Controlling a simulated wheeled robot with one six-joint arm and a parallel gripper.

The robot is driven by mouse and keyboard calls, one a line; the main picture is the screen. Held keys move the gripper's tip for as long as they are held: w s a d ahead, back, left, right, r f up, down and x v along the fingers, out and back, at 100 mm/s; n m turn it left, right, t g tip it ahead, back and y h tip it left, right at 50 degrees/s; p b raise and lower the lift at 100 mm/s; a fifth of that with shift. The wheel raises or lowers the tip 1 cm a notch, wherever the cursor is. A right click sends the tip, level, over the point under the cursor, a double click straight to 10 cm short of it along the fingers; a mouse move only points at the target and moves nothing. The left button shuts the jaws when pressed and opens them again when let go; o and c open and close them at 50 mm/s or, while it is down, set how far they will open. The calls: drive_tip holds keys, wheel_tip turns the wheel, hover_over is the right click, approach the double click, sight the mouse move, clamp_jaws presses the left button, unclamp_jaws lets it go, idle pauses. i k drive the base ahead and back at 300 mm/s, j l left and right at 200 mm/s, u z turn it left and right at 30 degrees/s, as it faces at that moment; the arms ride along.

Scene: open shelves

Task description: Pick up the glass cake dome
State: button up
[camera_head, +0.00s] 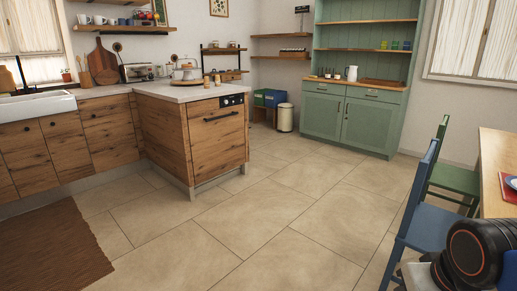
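What looks like the glass cake dome (187,69) stands on the white-topped counter (190,90) of the wooden peninsula, left of centre and far from me. It is small and pale in the head view, and its exact outline is hard to tell. Part of my dark arm with an orange ring shows at the bottom right corner. My gripper itself is not in view.
Open tiled floor (290,215) lies between me and the peninsula. A brown rug (50,250) covers the left floor. A blue chair (425,225), a green chair (455,178) and a wooden table (500,165) stand at right. A green hutch (350,120) stands at the back.

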sight(183, 64)
drive_tip(key=i, duration=4.2)
drive_tip(key=i+u, duration=0.2)
drive_tip(key=i, duration=0.3)
drive_tip(key=i+l+u, duration=0.2)
drive_tip(key=i, duration=0.3)
drive_tip(key=i+l+u, duration=0.2)
drive_tip(key=i, duration=0.25)
drive_tip(key=u, duration=1.1)
